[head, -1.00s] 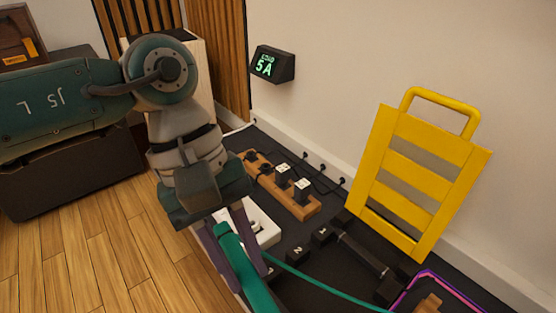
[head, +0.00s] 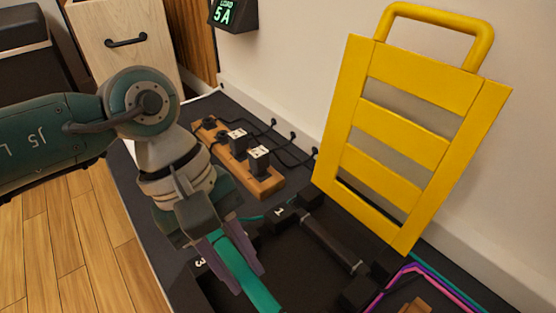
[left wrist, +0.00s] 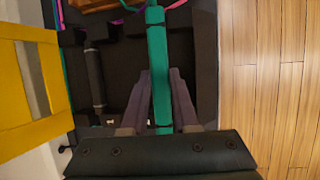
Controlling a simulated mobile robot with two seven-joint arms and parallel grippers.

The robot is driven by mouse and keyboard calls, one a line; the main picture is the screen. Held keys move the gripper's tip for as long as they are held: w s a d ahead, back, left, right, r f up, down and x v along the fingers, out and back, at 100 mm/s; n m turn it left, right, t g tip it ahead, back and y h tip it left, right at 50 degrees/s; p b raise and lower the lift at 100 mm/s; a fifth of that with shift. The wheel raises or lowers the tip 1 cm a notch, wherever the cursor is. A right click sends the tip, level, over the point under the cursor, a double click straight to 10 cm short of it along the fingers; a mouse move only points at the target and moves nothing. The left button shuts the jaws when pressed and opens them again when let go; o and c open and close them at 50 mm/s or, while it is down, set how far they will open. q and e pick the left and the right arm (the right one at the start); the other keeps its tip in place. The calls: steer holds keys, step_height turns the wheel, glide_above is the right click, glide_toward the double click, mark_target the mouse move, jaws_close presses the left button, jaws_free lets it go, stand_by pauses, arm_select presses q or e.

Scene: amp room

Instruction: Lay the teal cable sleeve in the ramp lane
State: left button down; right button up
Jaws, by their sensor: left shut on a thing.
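The teal cable sleeve (head: 246,275) is a long tube held between the fingers of my left gripper (head: 236,263). In the left wrist view the sleeve (left wrist: 157,62) runs lengthwise between the two purple-grey fingers (left wrist: 160,95), which are shut on it. It appears above the black ramp (head: 292,278); I cannot tell whether it touches. The ramp has end blocks marked 1 and 3. A dark grey sleeve (head: 331,240) lies in a lane on the right. My gripper hides part of the ramp. My right gripper is not in view.
A yellow slatted panel with a handle (head: 402,150) stands at the wall, right of the ramp. A wooden power strip (head: 262,184) with plugs lies behind. Pink, purple and teal cables (head: 425,270) are at lower right. A load display (head: 228,14) hangs on the wall.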

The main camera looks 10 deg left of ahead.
arm_select(q)
steer(key=shift+w+d+f+b, duration=0.35)
steer(key=shift+f+b, duration=0.1)
steer(key=shift+f, duration=0.2)
steer(key=shift+w+d+f, duration=0.1)
steer(key=shift+f, duration=0.2)
steer(key=shift+s+a+f+b, duration=0.1)
steer(key=shift+s+f+b, duration=0.05)
steer(key=shift+f+b, duration=0.35)
steer(key=shift+s+a+f+b, duration=0.1)
steer(key=shift+f+b, duration=0.3)
steer(key=shift+b, duration=0.05)
step_height(320, 180, down, 2)
steer(key=shift+w+d+f+b, duration=0.1)
steer(key=shift+w+b, duration=0.05)
steer(key=shift+b, duration=0.9)
steer(key=shift+f+b, duration=1.3)
steer(key=shift+b, duration=0.05)
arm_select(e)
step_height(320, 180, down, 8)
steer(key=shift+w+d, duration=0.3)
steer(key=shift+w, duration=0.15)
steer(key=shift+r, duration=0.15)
arm_select(q)
steer(key=c, duration=0.6)
jaws_free()
steer(key=shift+r, duration=0.15)
